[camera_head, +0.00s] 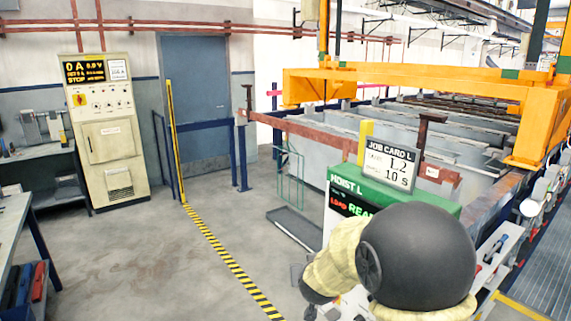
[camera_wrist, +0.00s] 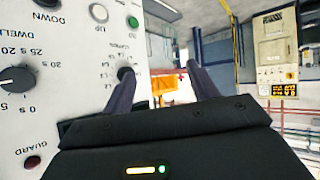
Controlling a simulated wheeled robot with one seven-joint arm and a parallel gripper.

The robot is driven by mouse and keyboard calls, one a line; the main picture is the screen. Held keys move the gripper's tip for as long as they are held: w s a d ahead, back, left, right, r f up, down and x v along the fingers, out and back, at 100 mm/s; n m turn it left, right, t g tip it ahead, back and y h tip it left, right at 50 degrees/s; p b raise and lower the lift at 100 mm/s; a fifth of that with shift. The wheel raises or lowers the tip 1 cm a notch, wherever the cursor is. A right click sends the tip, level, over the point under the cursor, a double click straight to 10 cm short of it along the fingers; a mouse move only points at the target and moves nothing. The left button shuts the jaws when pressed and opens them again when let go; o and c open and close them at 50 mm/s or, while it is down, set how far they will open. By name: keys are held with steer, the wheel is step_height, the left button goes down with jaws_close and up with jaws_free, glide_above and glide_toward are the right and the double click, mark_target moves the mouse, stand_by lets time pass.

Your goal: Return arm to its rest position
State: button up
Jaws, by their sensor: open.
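My gripper (camera_wrist: 160,72) shows in the wrist view with its two dark fingers spread apart and nothing between them. The left fingertip overlaps a small black selector knob in the picture; whether they touch I cannot tell. A pale control panel (camera_wrist: 60,120) fills the left of that view, upside down, with a large dwell knob (camera_wrist: 17,80) and a green button (camera_wrist: 132,21). In the head view my arm (camera_head: 420,255) is bent at the lower middle, in front of the green-topped HOIST L console (camera_head: 350,190). The gripper's fingers cannot be made out there.
A job card (camera_head: 388,165) stands on the console. Tanks and an orange hoist beam (camera_head: 400,78) lie to the right. A cream cabinet (camera_head: 105,130) and blue door (camera_head: 197,100) stand at the back. Floor beside the yellow-black stripe (camera_head: 222,255) is clear.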

steer(key=s+d+f+g, duration=0.2)
steer(key=s+g, duration=0.1)
steer(key=s, duration=0.5)
steer(key=s+d+f+g, duration=0.1)
steer(key=s+d+g, duration=0.1)
steer(key=s, duration=0.7)
steer(key=s+d+f+g, duration=0.2)
steer(key=s+d+g, duration=0.1)
steer(key=s, duration=0.6)
steer(key=shift+d+f+m+g+y, duration=0.3)
steer(key=shift+d+f, duration=0.05)
steer(key=shift+d, duration=0.25)
steer(key=shift+c, duration=0.2)
jaws_close()
stand_by(1.1)
